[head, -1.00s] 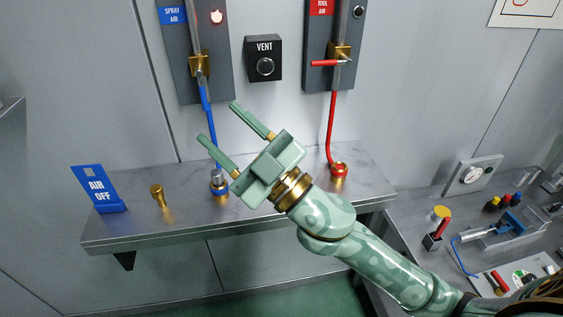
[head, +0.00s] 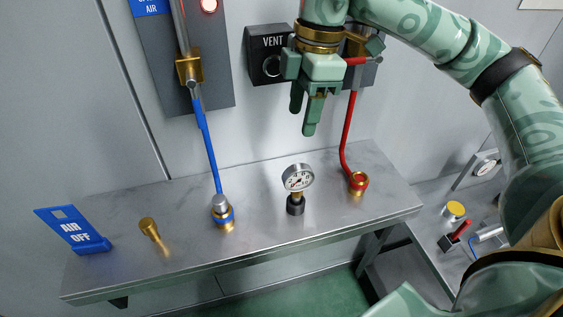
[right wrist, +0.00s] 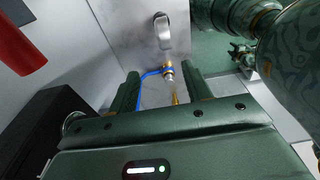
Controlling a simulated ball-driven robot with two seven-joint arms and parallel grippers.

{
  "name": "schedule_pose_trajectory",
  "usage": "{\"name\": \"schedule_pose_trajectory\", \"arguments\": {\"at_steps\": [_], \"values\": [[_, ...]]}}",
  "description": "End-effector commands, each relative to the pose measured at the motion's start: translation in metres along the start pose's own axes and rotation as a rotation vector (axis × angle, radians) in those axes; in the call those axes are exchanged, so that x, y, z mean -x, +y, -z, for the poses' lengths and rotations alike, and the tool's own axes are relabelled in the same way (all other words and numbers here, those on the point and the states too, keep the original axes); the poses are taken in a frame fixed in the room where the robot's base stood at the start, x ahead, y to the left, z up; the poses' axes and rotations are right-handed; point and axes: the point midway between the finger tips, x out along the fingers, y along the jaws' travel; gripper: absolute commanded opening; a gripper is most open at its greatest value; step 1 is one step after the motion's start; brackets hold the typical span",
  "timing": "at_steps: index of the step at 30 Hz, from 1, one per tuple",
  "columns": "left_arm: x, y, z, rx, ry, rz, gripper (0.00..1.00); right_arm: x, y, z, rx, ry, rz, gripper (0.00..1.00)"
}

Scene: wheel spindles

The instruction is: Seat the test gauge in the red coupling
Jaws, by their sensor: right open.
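The test gauge (head: 298,178) has a round white dial on a dark base and stands upright on the metal shelf. The red coupling (head: 358,183), with a brass top and a red hose, is right of it on the same shelf. My right gripper (head: 303,116) is above the gauge, close to the wall, with its fingers pointing down. It is open and empty, and its spread fingers also show in the right wrist view (right wrist: 162,92). It touches neither gauge nor coupling.
The blue coupling (head: 224,210) with its blue hose, a brass fitting (head: 150,230) and a blue AIR OFF sign (head: 74,231) stand on the shelf (head: 270,232). The black VENT box (head: 265,62) is on the wall beside my gripper. A lower bench lies at right.

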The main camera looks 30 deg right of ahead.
Motion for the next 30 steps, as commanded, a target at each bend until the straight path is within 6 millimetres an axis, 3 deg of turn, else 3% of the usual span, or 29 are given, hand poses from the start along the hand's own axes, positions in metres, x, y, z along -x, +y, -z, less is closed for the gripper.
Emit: {"name": "schedule_pose_trajectory", "arguments": {"at_steps": [4, 11, 14, 21, 30], "values": [[-0.004, 0.002, -0.008, 0.0, -0.012, -0.003, 0.49, -0.024, -0.001, -0.003, -0.015, -0.009, 0.006, 0.49], [-0.008, 0.013, -0.048, -0.001, -0.072, -0.018, 0.49, -0.082, 0.0, -0.003, -0.011, -0.007, 0.007, 0.49], [-0.01, 0.013, -0.045, -0.001, -0.068, -0.017, 0.49, -0.098, 0.0, -0.003, -0.011, -0.006, 0.006, 0.49], [-0.014, 0.005, -0.016, -0.001, -0.023, -0.007, 0.49, -0.119, 0.0, -0.005, -0.01, -0.006, 0.005, 0.49], [-0.017, 0.008, -0.026, -0.001, -0.038, -0.011, 0.49, -0.16, 0.0, -0.01, -0.009, -0.005, 0.004, 0.49]]}}
